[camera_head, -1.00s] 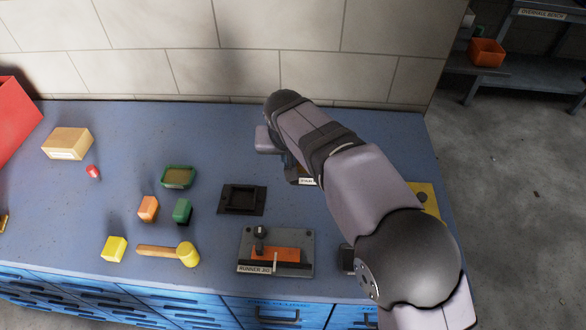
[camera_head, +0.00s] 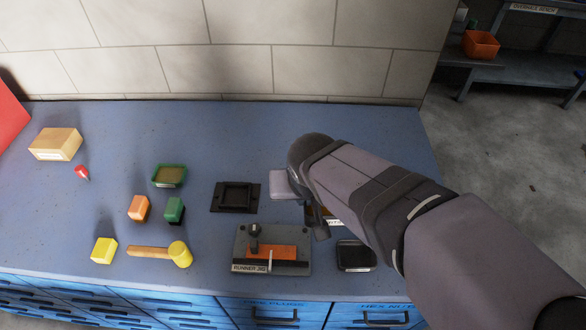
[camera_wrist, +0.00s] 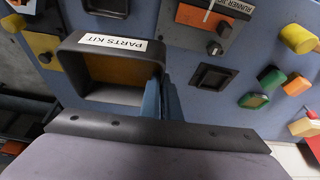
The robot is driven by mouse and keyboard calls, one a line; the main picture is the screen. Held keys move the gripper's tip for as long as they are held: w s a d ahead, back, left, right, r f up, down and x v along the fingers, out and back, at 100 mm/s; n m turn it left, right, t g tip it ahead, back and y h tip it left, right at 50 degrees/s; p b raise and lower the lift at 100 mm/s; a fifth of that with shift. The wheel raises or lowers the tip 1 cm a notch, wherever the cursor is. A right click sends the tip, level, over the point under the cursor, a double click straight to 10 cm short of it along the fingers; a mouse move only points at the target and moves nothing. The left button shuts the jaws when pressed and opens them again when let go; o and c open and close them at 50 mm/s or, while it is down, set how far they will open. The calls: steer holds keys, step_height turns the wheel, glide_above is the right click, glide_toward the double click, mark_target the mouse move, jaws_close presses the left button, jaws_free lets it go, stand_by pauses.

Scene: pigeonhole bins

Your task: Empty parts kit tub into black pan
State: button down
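The parts kit tub (camera_wrist: 72,60) is dark grey with a white PARTS KIT label and a brownish-yellow inside; single parts cannot be made out. My gripper (camera_wrist: 162,97) has its blue fingers closed on the tub's side wall in the wrist view. In the head view the tub (camera_head: 322,217) shows partly below my gripper (camera_head: 312,208), with my arm hiding the rest. The black pan (camera_head: 356,256) sits on the bench in front of the tub, to the right of the runner jig. Its edge also shows at the top of the wrist view (camera_wrist: 106,7).
The runner jig (camera_head: 270,250) stands left of the pan. A black square fixture (camera_head: 235,197) lies behind it. A green pan (camera_head: 169,175), orange block (camera_head: 138,208), green block (camera_head: 174,209), yellow block (camera_head: 104,250) and mallet (camera_head: 160,252) lie to the left.

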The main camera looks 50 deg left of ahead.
steer(key=s+d+f, duration=0.2)
steer(key=d+f, duration=0.3)
steer(key=f, duration=0.1)
steer(key=shift+f+m, duration=0.2)
steer(key=shift+m, duration=0.2)
steer(key=shift+r+p, duration=0.25)
steer(key=shift+p, duration=0.45)
